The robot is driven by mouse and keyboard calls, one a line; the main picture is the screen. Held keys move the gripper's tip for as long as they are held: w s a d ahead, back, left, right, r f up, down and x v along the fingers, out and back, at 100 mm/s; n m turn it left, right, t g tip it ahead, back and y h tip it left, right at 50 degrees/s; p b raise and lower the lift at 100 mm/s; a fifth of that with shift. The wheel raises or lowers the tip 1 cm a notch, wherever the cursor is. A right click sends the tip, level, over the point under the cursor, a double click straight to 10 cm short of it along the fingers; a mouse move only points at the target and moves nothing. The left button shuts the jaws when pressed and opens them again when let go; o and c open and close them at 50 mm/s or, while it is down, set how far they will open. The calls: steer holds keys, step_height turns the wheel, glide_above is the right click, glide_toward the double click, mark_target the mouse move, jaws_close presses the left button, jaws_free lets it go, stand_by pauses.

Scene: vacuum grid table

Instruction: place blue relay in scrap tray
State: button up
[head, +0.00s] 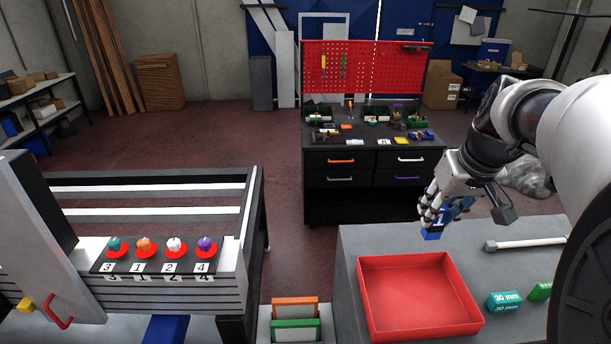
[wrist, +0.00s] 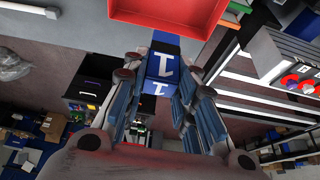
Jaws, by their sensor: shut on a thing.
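My gripper (head: 437,214) is shut on the blue relay (head: 433,234) and holds it in the air near the back right corner of the red scrap tray (head: 470,317). In the wrist view the blue relay (wrist: 162,69) sits between the fingers of my gripper (wrist: 162,92), with a white "1" label on it. The tray is empty, and its red rim (wrist: 165,18) shows beyond the relay at the top of the wrist view.
The tray stands on a grey table (head: 347,262). A teal "30 mm" block (head: 505,300), a green block (head: 541,291) and a pale bar (head: 525,243) lie to its right. A rack with numbered coloured knobs (head: 160,248) stands at the left.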

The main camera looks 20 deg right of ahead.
steer(key=shift+s+f+b, duration=0.2)
steer(key=shift+f, duration=3.05)
steer(key=shift+s+f+b, duration=0.25)
steer(key=shift+f, duration=2.95)
steer(key=shift+s+f+b, duration=0.2)
steer(key=shift+f, duration=3.05)
steer(key=shift+f, duration=0.2)
steer(key=o, duration=1.1)
steer(key=shift+c, duration=0.2)
steer(key=shift+r, duration=0.15)
